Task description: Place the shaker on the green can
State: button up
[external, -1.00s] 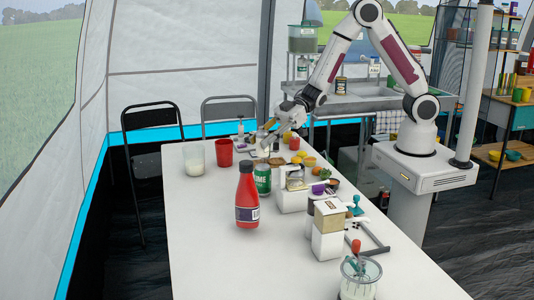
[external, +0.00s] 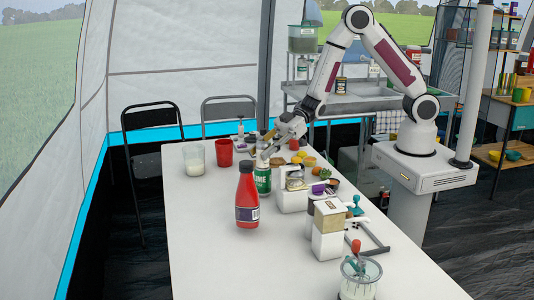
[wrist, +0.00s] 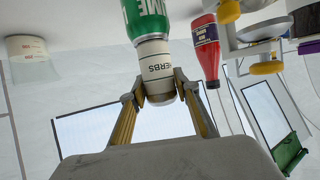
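The green can (external: 263,181) stands upright on the white table, behind the red bottle. In the wrist view the can (wrist: 148,18) is at the top edge, upside down. The shaker (wrist: 156,70), pale with a "HERBS" label and a dark cap, is between the fingertips of my gripper (wrist: 160,87). The fingers appear closed on its sides. The shaker's base meets the can's top in the wrist view; I cannot tell whether they touch. In the external view my gripper (external: 266,154) is just above the can, and the shaker is small and partly hidden.
A red bottle (external: 247,198) stands close in front of the can. A red cup (external: 224,153) and a glass (external: 194,158) are to the left. A white appliance (external: 292,194) and a box-shaped dispenser (external: 328,232) stand to the right. The table's left front is clear.

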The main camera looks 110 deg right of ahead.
jog(key=shift+o, duration=1)
jog(key=shift+r, duration=0.15)
jog(key=shift+r, duration=0.1)
jog(key=v, duration=1.2)
jog(key=shift+w+r, duration=0.1)
